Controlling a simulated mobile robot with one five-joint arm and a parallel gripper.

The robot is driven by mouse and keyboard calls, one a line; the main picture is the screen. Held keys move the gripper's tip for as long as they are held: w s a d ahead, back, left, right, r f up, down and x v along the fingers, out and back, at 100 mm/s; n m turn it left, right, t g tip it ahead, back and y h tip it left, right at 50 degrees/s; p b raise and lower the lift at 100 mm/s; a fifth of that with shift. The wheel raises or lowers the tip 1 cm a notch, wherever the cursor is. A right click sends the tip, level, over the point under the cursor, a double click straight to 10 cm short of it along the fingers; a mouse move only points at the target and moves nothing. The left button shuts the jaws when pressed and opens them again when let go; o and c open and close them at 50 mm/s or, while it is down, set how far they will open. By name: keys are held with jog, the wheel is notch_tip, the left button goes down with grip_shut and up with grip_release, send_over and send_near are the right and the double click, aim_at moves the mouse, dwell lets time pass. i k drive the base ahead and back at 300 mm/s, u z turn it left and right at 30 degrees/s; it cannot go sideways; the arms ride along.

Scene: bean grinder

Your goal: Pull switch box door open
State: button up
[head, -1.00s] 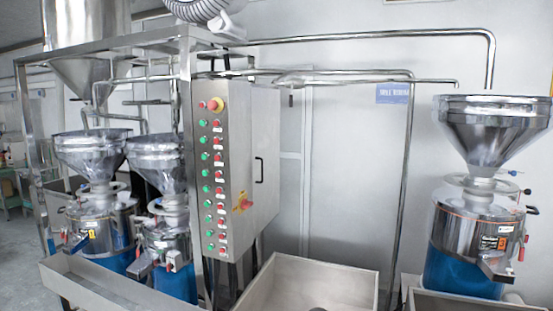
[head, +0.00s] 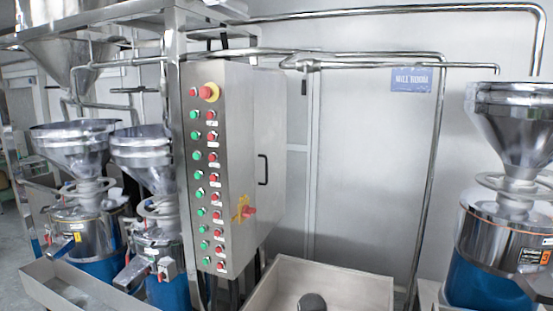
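The switch box (head: 230,120) is a tall grey metal cabinet left of the picture's middle. Its narrow front carries columns of green and red buttons. The door (head: 268,120) is the wide side face on the right and looks shut. A black bar handle (head: 263,169) stands upright on it. A red rotary switch on a yellow plate (head: 243,209) sits low near the front edge. My gripper is not recognisable in the head view.
Grinders with steel hoppers stand at left (head: 140,148) and right (head: 515,125). A pale open trough (head: 345,285) lies below the door. A dark rounded object (head: 312,302) shows at the bottom edge; I cannot tell what it is. A steel pipe (head: 432,180) runs down at right.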

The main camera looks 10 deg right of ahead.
aim_at(270, 89)
jog(key=z, duration=1.5)
jog(key=k, duration=1.7)
jog(key=u, duration=1.05)
jog(key=i, duration=1.7)
jog(key=u, duration=0.1)
